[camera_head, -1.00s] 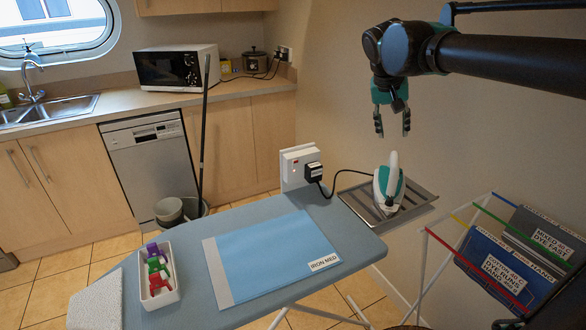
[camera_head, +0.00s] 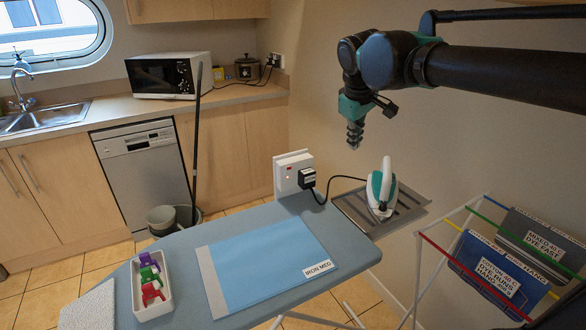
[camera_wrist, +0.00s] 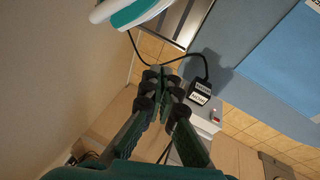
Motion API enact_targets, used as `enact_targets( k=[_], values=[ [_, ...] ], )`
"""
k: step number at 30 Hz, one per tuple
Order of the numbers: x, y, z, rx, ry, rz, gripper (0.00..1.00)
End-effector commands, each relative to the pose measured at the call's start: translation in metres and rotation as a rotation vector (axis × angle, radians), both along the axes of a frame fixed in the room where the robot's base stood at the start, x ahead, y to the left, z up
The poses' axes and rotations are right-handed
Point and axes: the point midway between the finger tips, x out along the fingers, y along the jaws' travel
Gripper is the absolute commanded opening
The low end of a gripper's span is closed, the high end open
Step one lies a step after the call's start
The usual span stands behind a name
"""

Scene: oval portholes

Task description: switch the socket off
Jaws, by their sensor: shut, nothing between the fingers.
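The white socket (camera_head: 284,182) stands upright at the far edge of the ironing board, with a small red mark on its face. A black plug (camera_head: 307,178) sits in its right part, and a black cord runs from it toward the iron (camera_head: 382,187). My gripper (camera_head: 355,142) is shut and empty, pointing down above and to the right of the socket, apart from it. In the wrist view, the shut fingers (camera_wrist: 165,76) are left of the plug (camera_wrist: 201,92). The socket (camera_wrist: 207,127) shows below the plug, with its red mark near the right side.
The iron stands on a metal rest (camera_head: 408,208) at the board's right end. A blue cloth (camera_head: 265,260) and a tray (camera_head: 151,312) of coloured pegs lie on the ironing board (camera_head: 185,262). A drying rack (camera_head: 430,252) stands at right. Air above the board is clear.

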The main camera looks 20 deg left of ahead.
Motion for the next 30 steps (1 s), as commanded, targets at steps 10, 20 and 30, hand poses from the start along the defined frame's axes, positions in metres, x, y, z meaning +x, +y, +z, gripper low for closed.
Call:
enact_targets(
  k=[10, 20, 30],
  values=[
    [-0.056, 0.046, -0.003, -0.092, -0.042, 0.686, 0.0],
    [-0.101, 0.076, -0.002, -0.167, -0.14, 1.212, 0.0],
    [-0.113, 0.084, -0.002, -0.189, -0.178, 1.354, 0.0]
  ],
)
